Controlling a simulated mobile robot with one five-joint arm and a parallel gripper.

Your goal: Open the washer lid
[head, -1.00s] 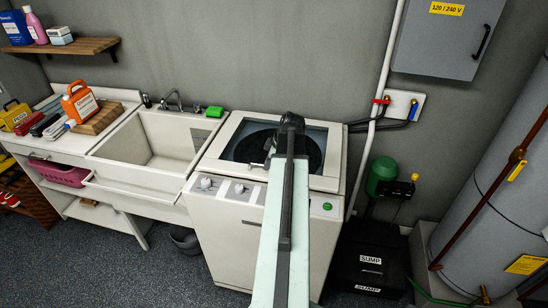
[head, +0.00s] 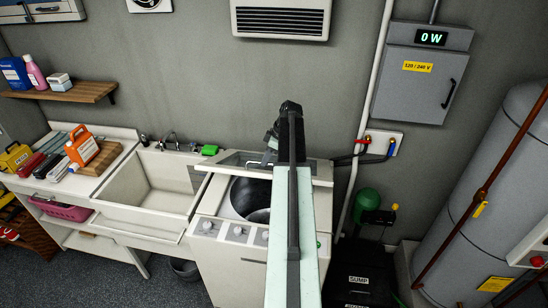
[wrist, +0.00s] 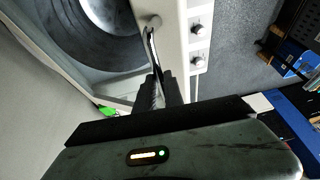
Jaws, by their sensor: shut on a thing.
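The washer (head: 215,262) is a white top-loader with knobs on its front panel. Its white-framed glass lid (head: 225,172) is raised at the front edge and seen almost edge-on, with the dark drum (head: 250,196) open below it. In the wrist view, my gripper (wrist: 157,88) is shut on the slim metal lid handle (wrist: 151,50). The drum and the control knobs (wrist: 197,31) show beyond it. In the head view, my gripper (head: 272,138) is above the lid, and my arm hides part of the lid and the drum.
A sink (head: 155,185) with a green sponge (head: 210,150) on its rim stands left of the washer. A black sump box (head: 360,272), a green tank (head: 367,200) and a large grey cylinder (head: 465,190) stand to the right. A wall heater (head: 282,20) hangs above.

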